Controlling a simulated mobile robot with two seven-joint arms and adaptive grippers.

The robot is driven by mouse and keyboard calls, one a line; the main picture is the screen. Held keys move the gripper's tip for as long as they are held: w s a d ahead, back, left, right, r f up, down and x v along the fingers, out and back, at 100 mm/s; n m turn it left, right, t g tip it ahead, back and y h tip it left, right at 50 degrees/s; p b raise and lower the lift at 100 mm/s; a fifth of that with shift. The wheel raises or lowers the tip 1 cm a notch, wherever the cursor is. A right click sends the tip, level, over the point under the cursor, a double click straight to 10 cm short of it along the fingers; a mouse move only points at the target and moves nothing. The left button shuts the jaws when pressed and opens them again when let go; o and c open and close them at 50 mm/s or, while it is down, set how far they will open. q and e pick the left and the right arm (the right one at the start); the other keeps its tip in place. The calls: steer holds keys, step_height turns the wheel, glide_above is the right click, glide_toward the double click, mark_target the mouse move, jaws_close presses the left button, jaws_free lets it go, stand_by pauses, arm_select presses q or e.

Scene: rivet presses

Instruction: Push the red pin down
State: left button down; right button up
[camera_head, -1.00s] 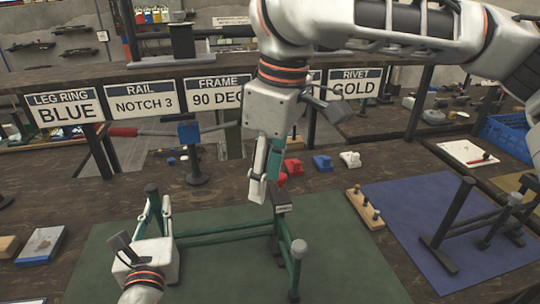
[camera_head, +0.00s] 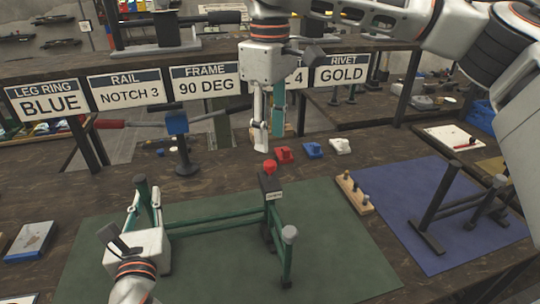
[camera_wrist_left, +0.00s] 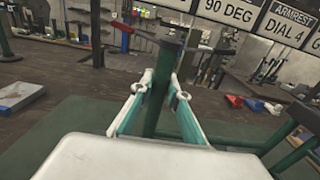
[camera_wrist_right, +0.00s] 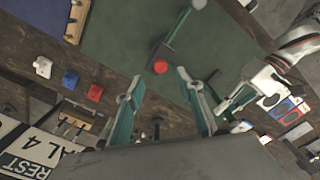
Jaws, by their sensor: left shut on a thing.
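The red pin (camera_head: 270,166) stands upright on the dark labelled block (camera_head: 270,185) at the far corner of the green frame (camera_head: 215,228). It also shows in the right wrist view (camera_wrist_right: 160,66), beyond the fingertips. My right gripper (camera_head: 268,140) is open and empty, above and behind the pin, apart from it. Its spread fingers also show in the right wrist view (camera_wrist_right: 160,78). My left gripper (camera_head: 143,204) is shut on the frame's left post (camera_head: 141,183); the left wrist view shows the post (camera_wrist_left: 160,90) between its fingers.
The frame is on a green mat (camera_head: 340,260). Red (camera_head: 284,155), blue (camera_head: 312,150) and white (camera_head: 340,146) small parts lie behind it. A wooden peg block (camera_head: 354,194) and a blue mat with another frame (camera_head: 435,215) are to the right. Signs (camera_head: 205,85) stand at the back.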

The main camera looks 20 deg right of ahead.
mark_target(270, 162)
steer(key=shift+f, duration=3.1)
jaws_close()
